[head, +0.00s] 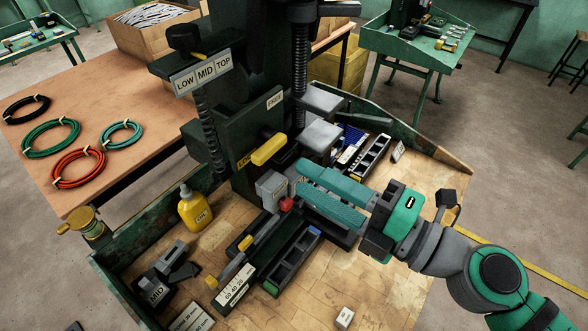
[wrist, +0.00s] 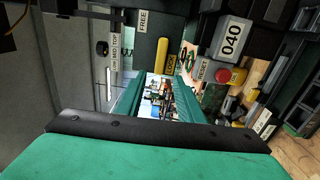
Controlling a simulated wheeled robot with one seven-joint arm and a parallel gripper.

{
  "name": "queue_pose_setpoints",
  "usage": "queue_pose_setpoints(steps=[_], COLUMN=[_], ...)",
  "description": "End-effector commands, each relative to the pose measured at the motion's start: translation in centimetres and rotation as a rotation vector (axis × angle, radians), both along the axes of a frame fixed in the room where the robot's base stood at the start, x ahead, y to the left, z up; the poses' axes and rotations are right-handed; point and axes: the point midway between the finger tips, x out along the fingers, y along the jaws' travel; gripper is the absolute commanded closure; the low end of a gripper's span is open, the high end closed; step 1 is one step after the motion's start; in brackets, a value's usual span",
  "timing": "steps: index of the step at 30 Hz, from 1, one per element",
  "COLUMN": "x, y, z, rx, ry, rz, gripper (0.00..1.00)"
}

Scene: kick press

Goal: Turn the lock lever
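The lock lever is a thick yellow handle (head: 268,149) on the dark green face of the press. It lies partly over a yellow label at its left end, and a white FREE label (head: 274,100) sits above it. In the wrist view the yellow lever (wrist: 161,56) is straight ahead, just beyond my fingertips, beside the LOCK lettering; the FREE label (wrist: 143,21) is to its left. My gripper (head: 300,180) is open and empty, with its teal fingers pointing at the press. In the head view its tips are right of and below the lever, apart from it.
A red button (head: 287,204) on a grey box is just below my fingertips; the wrist view shows it (wrist: 223,75) at right, near a 040 plate (wrist: 231,39). Grey blocks (head: 320,135) stand right of the lever. A yellow bottle (head: 193,210) and dark trays (head: 292,262) are on the bench.

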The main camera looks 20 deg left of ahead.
Motion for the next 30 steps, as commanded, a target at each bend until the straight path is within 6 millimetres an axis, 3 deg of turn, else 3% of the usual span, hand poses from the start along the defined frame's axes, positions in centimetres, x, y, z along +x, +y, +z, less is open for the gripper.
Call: queue_pose_setpoints(steps=[7,30], x=[-0.6,-0.7], y=[-1.9,-2.3], z=[0.0,0.0], rx=[0.0,0.0], ry=[0.0,0.0], rz=[-0.003,-0.007], gripper=[0.66,0.66])
